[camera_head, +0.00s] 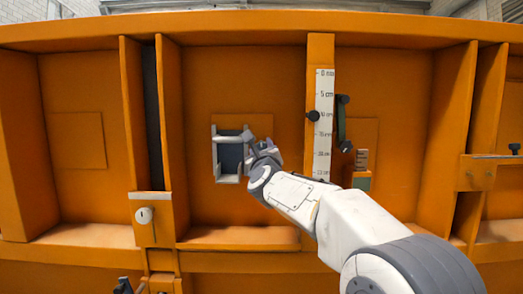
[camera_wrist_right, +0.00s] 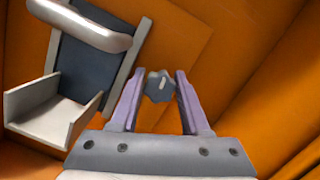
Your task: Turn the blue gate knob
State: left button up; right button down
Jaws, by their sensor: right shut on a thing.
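The gate knob (camera_wrist_right: 159,87) is a small dark grey-blue knob with a pale mark on its face, seen in the right wrist view. My right gripper (camera_wrist_right: 159,90) has its two pale lilac fingers on either side of the knob, shut on it. In the head view my right gripper (camera_head: 255,147) is at the right side of the small gate, and the knob cannot be made out there. The gate (camera_head: 231,158) has a pale frame with a dark grey panel; it also shows in the right wrist view (camera_wrist_right: 88,60).
The gate sits on an orange wall panel (camera_head: 205,60) between upright ribs. A white centimetre scale (camera_head: 323,120) stands to the right, with black knobs beside it. A white round dial (camera_head: 145,215) is at lower left.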

jog(key=shift+c, duration=1.9)
grip_release()
jog(key=shift+f, duration=0.1)
jog(key=shift+s+f, duration=0.1)
jog(key=shift+s, duration=0.2)
jog(key=b+v, duration=0.3)
jog(key=v, duration=0.6)
jog(key=shift+s, duration=0.35)
jog(key=shift+d+f, duration=0.1)
